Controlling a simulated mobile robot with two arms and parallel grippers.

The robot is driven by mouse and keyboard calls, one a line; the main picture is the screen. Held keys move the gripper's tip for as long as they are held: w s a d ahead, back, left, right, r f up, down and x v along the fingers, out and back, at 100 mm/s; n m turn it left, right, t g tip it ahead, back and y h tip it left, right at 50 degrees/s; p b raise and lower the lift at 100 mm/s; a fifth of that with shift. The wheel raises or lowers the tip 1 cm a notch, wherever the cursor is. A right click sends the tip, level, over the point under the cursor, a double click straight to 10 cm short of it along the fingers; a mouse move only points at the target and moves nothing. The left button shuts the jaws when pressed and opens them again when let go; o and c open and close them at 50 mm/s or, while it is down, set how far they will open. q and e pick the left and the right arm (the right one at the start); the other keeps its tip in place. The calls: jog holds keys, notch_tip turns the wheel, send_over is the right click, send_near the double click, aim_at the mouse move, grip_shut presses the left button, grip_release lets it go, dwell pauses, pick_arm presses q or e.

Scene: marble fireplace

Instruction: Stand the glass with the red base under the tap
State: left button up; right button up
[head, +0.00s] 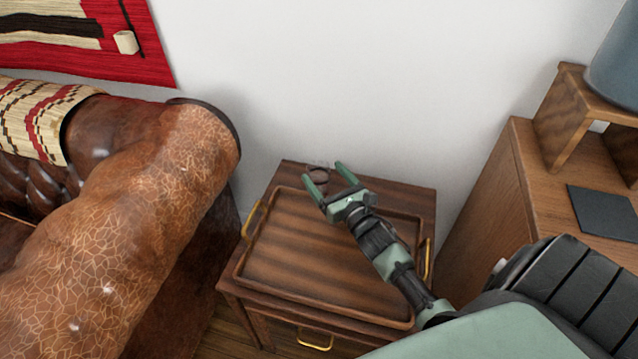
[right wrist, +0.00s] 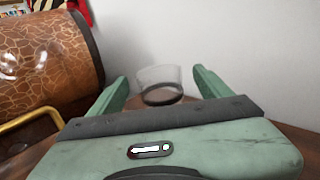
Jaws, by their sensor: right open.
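No tap shows in either view. A blue-grey vessel (head: 614,62) on a wooden stand is cut off at the upper right. My left gripper is not in view.
The wooden tray (head: 300,250) with brass handles is otherwise bare. A brown leather sofa (head: 150,220) stands left of the table. A wooden cabinet (head: 490,200) at the right carries the stand (head: 562,120) and a dark flat mat (head: 605,212). A white wall is behind.

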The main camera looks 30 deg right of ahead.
aim_at(314, 162)
jog(key=w, duration=0.6)
jog(key=shift+w+d+b, duration=0.15)
jog(key=shift+w+b, duration=0.05)
jog(key=shift+b, duration=0.2)
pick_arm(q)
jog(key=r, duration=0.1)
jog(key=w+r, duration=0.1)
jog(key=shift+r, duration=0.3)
pick_arm(e)
jog(key=shift+r, duration=0.1)
grip_shut()
